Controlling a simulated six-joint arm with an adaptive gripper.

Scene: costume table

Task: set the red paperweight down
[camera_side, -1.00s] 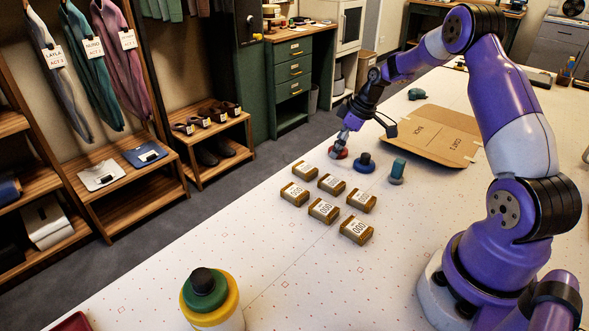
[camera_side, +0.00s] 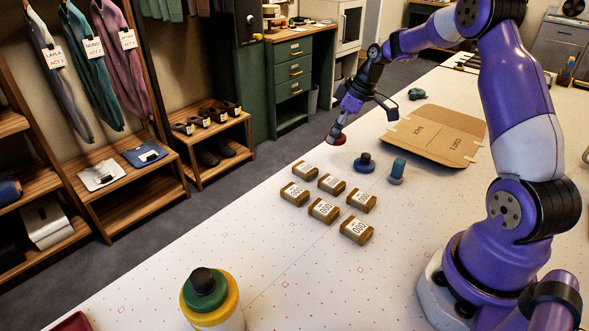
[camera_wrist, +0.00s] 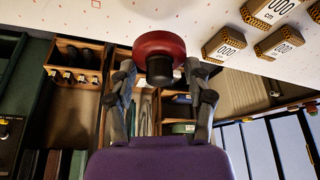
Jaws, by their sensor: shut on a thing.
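The red paperweight (camera_side: 337,139) is a round red disc with a dark knob. My gripper (camera_side: 341,128) is shut on its knob and holds it up off the white table (camera_side: 270,240), near the table's far-left edge. In the wrist view the red disc (camera_wrist: 160,43) shows beyond the fingertips, with the dark knob between the two fingers (camera_wrist: 160,72). The paperweight looks slightly tilted in the side view. Its exact height above the table is hard to tell.
A blue knobbed weight (camera_side: 364,163) and a teal block-like thing (camera_side: 397,171) stand to the right. Several brown labelled blocks (camera_side: 323,210) lie nearer. A flat cardboard piece (camera_side: 437,135) lies behind. A green-and-yellow bottle (camera_side: 212,300) stands in front. Shelves (camera_side: 130,170) stand beyond the table edge.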

